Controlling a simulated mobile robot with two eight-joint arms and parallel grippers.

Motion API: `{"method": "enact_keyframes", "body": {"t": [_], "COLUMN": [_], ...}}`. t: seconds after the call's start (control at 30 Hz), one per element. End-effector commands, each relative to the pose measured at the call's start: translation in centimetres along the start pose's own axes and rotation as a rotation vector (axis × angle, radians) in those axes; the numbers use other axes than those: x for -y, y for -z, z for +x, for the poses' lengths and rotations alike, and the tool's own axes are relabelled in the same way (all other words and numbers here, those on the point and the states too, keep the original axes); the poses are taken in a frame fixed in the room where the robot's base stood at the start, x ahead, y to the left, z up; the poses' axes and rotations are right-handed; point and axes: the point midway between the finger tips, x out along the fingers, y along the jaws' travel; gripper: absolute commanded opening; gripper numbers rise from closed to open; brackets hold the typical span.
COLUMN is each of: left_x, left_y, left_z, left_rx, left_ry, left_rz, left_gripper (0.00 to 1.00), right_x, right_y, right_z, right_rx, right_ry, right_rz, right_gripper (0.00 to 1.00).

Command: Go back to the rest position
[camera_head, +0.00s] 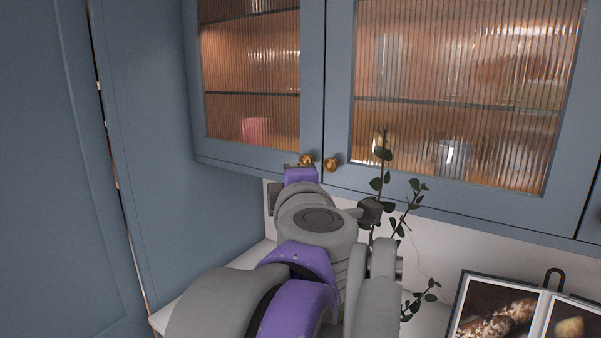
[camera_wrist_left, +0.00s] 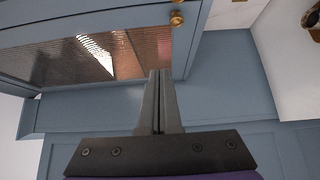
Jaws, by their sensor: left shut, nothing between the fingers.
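My left gripper (camera_wrist_left: 160,76) is shut and empty in the left wrist view, its two dark fingers pressed together. In the head view my grey and purple arm reaches up towards the wall cabinet's lower edge. Its fingers cannot be made out clearly there. My right gripper is not in view.
The wall cabinet has two glass doors with brass knobs (camera_head: 306,159) (camera_head: 331,164). A leafy plant (camera_head: 414,186) rises close to the right of my arm. An open picture book (camera_head: 497,309) stands at lower right. A tall blue panel (camera_head: 60,170) fills the left.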

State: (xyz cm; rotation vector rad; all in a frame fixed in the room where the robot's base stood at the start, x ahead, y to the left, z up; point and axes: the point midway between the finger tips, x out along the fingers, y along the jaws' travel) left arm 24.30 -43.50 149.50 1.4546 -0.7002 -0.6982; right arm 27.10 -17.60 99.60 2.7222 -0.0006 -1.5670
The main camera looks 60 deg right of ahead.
Motion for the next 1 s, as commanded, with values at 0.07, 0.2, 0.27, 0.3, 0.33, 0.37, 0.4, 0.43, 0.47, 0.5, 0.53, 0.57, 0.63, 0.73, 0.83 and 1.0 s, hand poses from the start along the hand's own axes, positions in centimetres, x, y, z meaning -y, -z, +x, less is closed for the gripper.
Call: {"method": "enact_keyframes", "body": {"t": [0.07, 0.2, 0.27, 0.3, 0.33, 0.37, 0.4, 0.43, 0.47, 0.5, 0.53, 0.57, 0.63, 0.73, 0.83, 1.0], "left_x": [0.0, 0.0, 0.0, 0.0, 0.0, 0.0, 0.1, 0.2, 0.4, 0.8, 1.2, 1.7, 3.6, 7.7, 12.5, 21.2], "left_y": [0.1, 0.2, 0.2, 0.2, 0.3, 0.5, 1.1, 1.8, 2.6, 4.2, 5.6, 7.2, 11.5, 17.6, 22.6, 29.7], "left_z": [0.0, 0.0, 0.0, 0.0, 0.0, 0.1, 0.1, 0.1, 0.2, 0.2, 0.2, 0.1, -0.6, -2.8, -5.9, -12.5], "left_rx": [0.0, 0.0, 0.0, 0.0, -0.001, -0.001, -0.003, -0.004, -0.004, -0.004, -0.005, -0.004, 0.0, 0.011, 0.025, 0.046], "left_ry": [0.0, 0.0, 0.0, 0.0, -0.001, -0.002, -0.005, -0.009, -0.013, -0.02, -0.024, -0.027, -0.021, 0.029, 0.117, 0.321], "left_rz": [0.0, 0.0, 0.0, 0.001, 0.002, 0.005, 0.016, 0.03, 0.048, 0.082, 0.115, 0.154, 0.264, 0.438, 0.589, 0.78], "left_gripper": [0.0, 0.0, 0.0, 0.0, 0.0, 0.0, 0.0, 0.0, 0.0, 0.0, 0.0, 0.0, 0.0, 0.0, 0.0, 0.0], "right_x": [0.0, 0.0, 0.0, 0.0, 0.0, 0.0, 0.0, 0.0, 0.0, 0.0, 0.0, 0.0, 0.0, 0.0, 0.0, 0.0], "right_y": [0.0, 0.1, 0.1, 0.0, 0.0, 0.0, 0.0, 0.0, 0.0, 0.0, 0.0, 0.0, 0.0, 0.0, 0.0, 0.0], "right_z": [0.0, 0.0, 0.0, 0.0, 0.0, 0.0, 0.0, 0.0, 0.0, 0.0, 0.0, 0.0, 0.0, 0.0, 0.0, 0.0], "right_rx": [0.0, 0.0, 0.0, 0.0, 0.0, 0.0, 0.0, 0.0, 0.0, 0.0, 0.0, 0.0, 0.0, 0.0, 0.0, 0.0], "right_ry": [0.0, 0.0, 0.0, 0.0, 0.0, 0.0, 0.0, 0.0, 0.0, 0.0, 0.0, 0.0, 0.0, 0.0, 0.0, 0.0], "right_rz": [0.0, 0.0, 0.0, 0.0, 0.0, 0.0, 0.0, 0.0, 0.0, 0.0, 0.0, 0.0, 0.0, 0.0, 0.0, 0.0], "right_gripper": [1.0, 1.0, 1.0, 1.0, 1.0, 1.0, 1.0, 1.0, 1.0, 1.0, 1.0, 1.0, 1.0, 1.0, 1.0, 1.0]}}
